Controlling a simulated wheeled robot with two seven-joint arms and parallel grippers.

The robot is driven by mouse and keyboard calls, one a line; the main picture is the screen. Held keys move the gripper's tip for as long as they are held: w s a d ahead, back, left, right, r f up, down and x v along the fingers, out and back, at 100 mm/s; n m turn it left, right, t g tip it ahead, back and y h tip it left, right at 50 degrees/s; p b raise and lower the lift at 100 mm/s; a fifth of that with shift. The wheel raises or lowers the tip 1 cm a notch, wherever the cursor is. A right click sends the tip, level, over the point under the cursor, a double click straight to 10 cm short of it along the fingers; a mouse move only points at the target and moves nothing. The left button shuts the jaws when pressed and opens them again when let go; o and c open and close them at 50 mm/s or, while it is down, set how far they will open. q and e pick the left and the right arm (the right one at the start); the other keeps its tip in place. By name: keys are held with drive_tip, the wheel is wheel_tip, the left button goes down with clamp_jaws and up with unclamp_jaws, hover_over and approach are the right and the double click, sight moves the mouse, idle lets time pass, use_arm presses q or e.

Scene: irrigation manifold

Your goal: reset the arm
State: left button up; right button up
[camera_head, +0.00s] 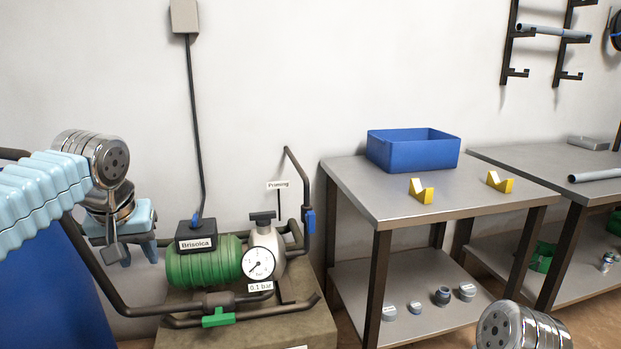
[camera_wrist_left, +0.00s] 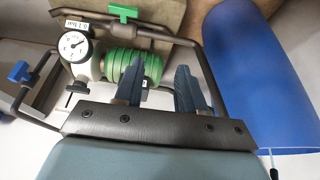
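My left arm comes in from the left, with silver joints and a light blue ribbed sleeve. Its left gripper (camera_head: 138,258) hangs to the left of the green pump (camera_head: 203,262), pointing down. In the left wrist view the gripper (camera_wrist_left: 156,75) shows two dark blue fingers apart, with nothing held between them. The green pump (camera_wrist_left: 132,68) shows beyond the fingers there. Of my right arm only a silver joint shows at the bottom right of the head view. The right gripper is out of view.
A dark pipe (camera_head: 105,285) runs close below the left gripper. A blue barrel (camera_head: 55,290) stands at the left. A pressure gauge (camera_head: 258,264) sits on the pump. A metal table (camera_head: 370,193) holds a blue bin (camera_head: 405,155) and two yellow V-blocks. Grey fittings lie on its lower shelf.

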use_arm(q)
drive_tip(key=w+d+f+m+h, duration=0.1)
drive_tip(key=w+d+f, duration=0.2)
drive_tip(key=f, duration=0.5)
drive_tip(key=w+d+f+m+h, duration=0.1)
drive_tip(key=w+d+f, duration=0.15)
drive_tip(key=f, duration=0.55)
drive_tip(key=s+d+f+g+h, duration=0.15)
drive_tip(key=d+f, duration=0.25)
drive_tip(key=f, duration=0.6)
drive_tip(key=s+d+f+g+h, duration=0.15)
drive_tip(key=d+f, duration=0.25)
drive_tip(key=f, duration=0.5)
drive_tip(key=s+d+f, duration=0.2)
drive_tip(key=s+f, duration=0.7)
drive_tip(key=s, duration=0.1)
drive_tip(key=s+d+f, duration=0.3)
drive_tip(key=s+f, duration=0.7)
drive_tip(key=shift+s+d+f+n, duration=0.15)
drive_tip(key=shift+s+d+n, duration=0.1)
drive_tip(key=shift+s+n, duration=0.15)
